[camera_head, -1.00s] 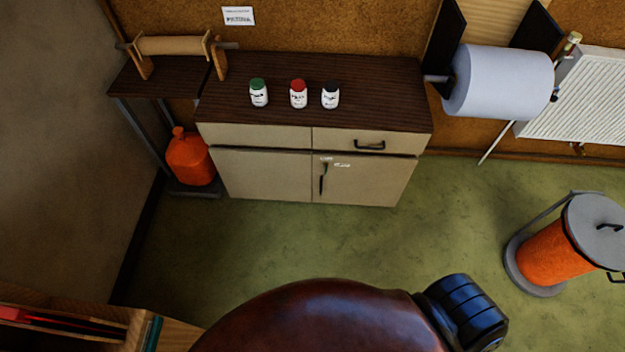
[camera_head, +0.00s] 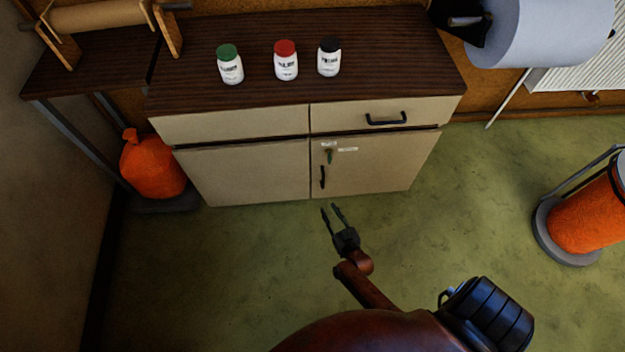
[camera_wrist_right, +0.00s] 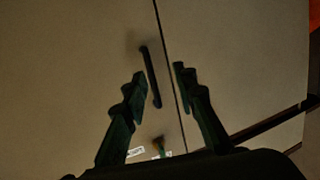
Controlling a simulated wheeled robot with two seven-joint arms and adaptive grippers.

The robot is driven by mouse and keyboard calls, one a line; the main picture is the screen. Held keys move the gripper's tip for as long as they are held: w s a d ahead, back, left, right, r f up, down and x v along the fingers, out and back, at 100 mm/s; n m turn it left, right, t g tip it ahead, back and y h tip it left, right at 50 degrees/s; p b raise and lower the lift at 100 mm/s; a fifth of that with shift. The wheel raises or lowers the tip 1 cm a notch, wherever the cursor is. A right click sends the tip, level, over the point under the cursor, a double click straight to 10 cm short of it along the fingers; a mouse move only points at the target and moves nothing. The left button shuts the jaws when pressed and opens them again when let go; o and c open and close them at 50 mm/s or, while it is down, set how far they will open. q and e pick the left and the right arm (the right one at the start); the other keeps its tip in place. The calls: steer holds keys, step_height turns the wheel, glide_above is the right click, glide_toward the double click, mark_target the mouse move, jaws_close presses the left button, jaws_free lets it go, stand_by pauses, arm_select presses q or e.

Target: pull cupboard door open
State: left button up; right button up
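The cupboard (camera_head: 240,174) has two closed cream doors below a drawer row. Its right door (camera_head: 385,172) carries a dark vertical handle (camera_head: 322,177) near the middle seam, with a green key-like item (camera_head: 329,156) and small white labels above it. My right gripper (camera_head: 331,208) is open and empty, in front of and below the handle. In the right wrist view the handle (camera_wrist_right: 150,77) shows ahead, roughly between the two spread fingers (camera_wrist_right: 160,72), and they do not grip it. My left gripper is not in view.
Three white jars with green (camera_head: 230,66), red (camera_head: 286,62) and black (camera_head: 329,58) lids stand on the cupboard top. An orange sack (camera_head: 152,165) is at the left, an orange bin (camera_head: 588,215) at the right. The green floor (camera_head: 220,260) before the cupboard is clear.

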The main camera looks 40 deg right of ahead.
mark_target(323, 181)
steer(key=shift+w+d+r+m+t+h+b, duration=0.25)
steer(key=shift+w+d+r+h+b, duration=0.5)
steer(key=shift+w, duration=1.2)
steer(key=shift+w+d+r+m+t+h+b, duration=0.1)
steer(key=shift+w+d+r+m+t+b, duration=0.25)
steer(key=shift+w+d+b, duration=1.25)
steer(key=shift+w+d+r+m+t+h+b, duration=0.2)
steer(key=shift+w+d+r+h+b, duration=0.25)
steer(key=shift+w, duration=1.9)
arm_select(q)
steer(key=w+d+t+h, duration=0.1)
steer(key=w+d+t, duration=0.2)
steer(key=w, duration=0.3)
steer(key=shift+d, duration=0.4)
arm_select(e)
steer(key=shift+r, duration=0.15)
steer(key=shift+c, duration=0.2)
jaws_close()
